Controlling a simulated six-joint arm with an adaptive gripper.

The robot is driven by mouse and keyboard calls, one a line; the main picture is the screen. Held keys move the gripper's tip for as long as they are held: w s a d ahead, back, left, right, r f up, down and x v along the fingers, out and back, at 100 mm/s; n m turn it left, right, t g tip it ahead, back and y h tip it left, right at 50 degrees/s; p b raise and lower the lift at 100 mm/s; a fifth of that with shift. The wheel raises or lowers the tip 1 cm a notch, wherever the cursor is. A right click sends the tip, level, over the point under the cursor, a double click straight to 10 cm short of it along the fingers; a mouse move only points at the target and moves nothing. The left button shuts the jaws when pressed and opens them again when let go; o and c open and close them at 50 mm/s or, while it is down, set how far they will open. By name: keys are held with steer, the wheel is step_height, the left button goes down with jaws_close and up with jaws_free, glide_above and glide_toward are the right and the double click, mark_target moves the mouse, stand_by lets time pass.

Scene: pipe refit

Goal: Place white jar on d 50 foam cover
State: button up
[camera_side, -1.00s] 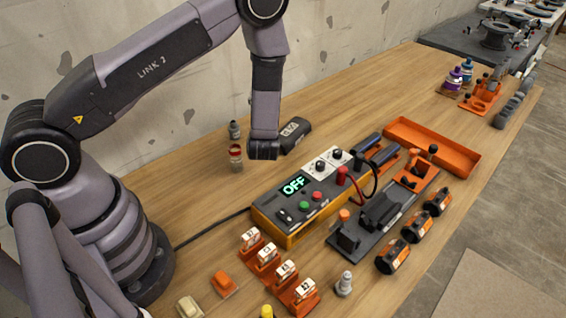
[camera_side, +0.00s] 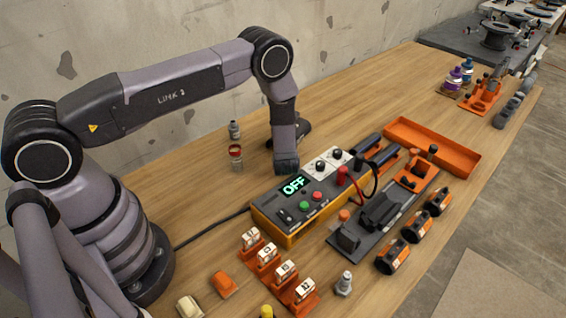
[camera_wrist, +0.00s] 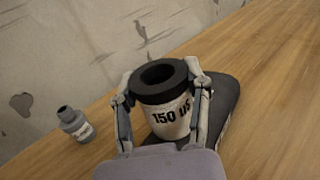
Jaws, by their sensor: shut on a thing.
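In the wrist view, my gripper (camera_wrist: 160,74) is shut on a white jar (camera_wrist: 168,121) with a thick black ring-shaped top, open in the middle. Black print on its side starts with "150"; the rest is unclear. One finger is on each side of it. In the side view, my wrist hides the fingers and the jar, so I cannot tell its height above the table there. A dark grey piece (camera_wrist: 222,108) lies just behind and right of the jar; in the side view the dark piece (camera_side: 304,128) is partly behind my wrist. I cannot identify the d 50 foam cover for sure.
A small grey bottle (camera_wrist: 75,124) stands left of the jar; beside it in the side view is a clear-and-red vial (camera_side: 236,157). The yellow-edged "OFF" box (camera_side: 305,195) is close right of my wrist.

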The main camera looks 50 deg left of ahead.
steer(key=shift+f, duration=0.15)
steer(key=o, duration=1.2)
